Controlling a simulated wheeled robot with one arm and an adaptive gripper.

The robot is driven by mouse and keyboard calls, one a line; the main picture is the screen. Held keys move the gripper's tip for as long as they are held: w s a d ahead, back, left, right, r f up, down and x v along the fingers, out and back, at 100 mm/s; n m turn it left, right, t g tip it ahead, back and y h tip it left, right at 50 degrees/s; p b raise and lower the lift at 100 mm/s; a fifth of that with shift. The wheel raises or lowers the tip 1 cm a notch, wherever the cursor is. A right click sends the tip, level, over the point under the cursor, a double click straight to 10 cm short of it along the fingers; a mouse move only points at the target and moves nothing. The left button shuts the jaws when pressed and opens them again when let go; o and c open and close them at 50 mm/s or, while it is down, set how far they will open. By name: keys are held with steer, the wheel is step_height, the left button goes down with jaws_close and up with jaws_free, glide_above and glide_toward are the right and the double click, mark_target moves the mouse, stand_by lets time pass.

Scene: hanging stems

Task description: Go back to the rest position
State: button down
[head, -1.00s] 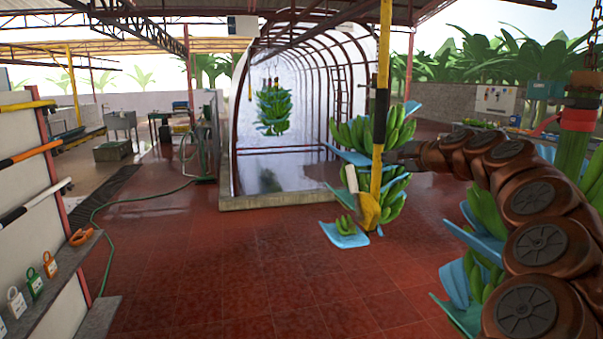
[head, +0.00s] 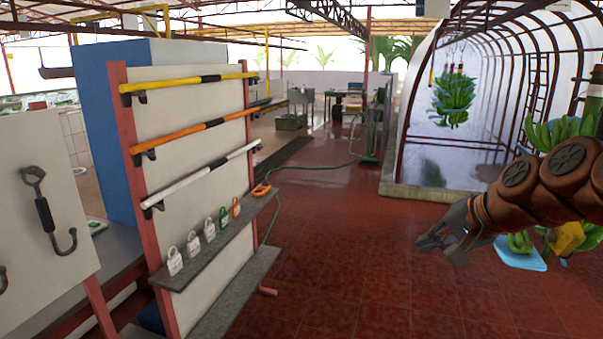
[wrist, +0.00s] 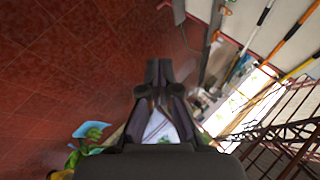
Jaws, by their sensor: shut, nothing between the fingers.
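My gripper (head: 447,238) hangs over the red tiled floor at the right of the head view, at the end of my brown arm. It is shut and holds nothing. In the wrist view its fingers (wrist: 158,78) meet at the tips, with red floor and the tool rack beyond them. Green banana bunches with blue sheets (head: 520,250) hang behind my arm at the right, partly hidden by it. A further bunch (head: 453,98) hangs inside the arched tunnel.
A rack (head: 190,120) on the left holds yellow, orange and white poles. Its shelf (head: 215,243) carries several padlocks. A panel with a hook tool (head: 48,215) stands at far left. A green hose (head: 320,165) lies on the floor. The middle floor (head: 340,270) is clear.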

steer(key=s+a+f+n+g+h, duration=0.1)
steer(key=s+a+f+n+g, duration=0.25)
steer(key=s+f, duration=0.35)
steer(key=s+a+f+n+g+h, duration=0.1)
steer(key=s+a+f+n+g, duration=0.1)
steer(key=s+a+f, duration=0.5)
steer(key=s+d+f+n+g+h, duration=0.1)
steer(key=s+d+f+g, duration=0.1)
steer(key=s, duration=0.6)
steer(key=s+d+f+n+g+h, duration=0.1)
steer(key=s+d+f, duration=0.1)
steer(key=s, duration=0.6)
steer(key=shift+s+d+f+g, duration=0.15)
steer(key=shift+s+f+g, duration=0.2)
steer(key=shift+f, duration=0.25)
steer(key=shift+d, duration=0.1)
